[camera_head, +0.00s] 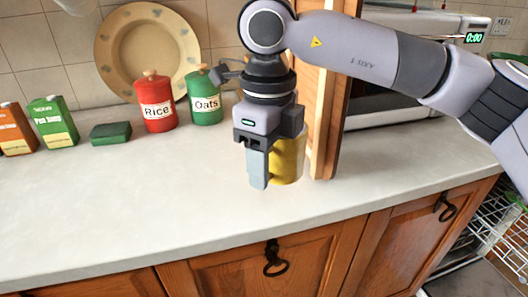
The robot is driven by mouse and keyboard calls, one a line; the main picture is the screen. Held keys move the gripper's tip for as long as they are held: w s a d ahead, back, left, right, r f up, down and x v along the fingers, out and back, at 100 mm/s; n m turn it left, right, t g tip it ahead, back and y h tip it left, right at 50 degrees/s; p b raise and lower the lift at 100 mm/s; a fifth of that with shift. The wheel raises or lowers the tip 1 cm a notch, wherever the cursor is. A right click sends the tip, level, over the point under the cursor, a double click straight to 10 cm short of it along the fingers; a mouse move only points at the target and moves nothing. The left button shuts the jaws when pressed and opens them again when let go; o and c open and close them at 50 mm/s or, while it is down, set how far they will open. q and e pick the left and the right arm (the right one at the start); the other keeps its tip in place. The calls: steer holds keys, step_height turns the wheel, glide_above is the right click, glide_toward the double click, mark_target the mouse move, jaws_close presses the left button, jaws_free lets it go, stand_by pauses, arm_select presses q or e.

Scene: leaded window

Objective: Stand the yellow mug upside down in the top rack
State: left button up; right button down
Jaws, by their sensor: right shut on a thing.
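The yellow mug (290,160) is at the right part of the counter, beside a wooden upright post. My right gripper (259,178) points down in front of the mug's left side and is shut on it. The fingers and part of the gripper body hide the mug's left part. I cannot tell whether the mug touches the counter. A white wire rack (497,228) shows at the lower right edge, partly cut off by the frame. My left gripper is not in view.
The wooden post (325,95) stands close to the right of the mug. A red rice canister (157,112), a green oats canister (204,105), a large plate (146,48), a green sponge (110,133) and cartons (53,122) line the back. The counter's front left (120,200) is clear.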

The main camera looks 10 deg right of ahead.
step_height(320, 180, down, 6)
steer(key=b, duration=0.3)
steer(key=shift+s+r+b, duration=0.1)
steer(key=shift+r+b, duration=0.15)
steer(key=shift+b, duration=0.05)
steer(key=shift+f, duration=0.15)
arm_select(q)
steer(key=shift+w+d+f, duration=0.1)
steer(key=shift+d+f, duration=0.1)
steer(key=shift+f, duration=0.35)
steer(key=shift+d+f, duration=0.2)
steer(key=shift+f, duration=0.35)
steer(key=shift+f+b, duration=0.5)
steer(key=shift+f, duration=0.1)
arm_select(e)
steer(key=shift+f, duration=0.5)
steer(key=shift+c, duration=2.4)
jaws_free()
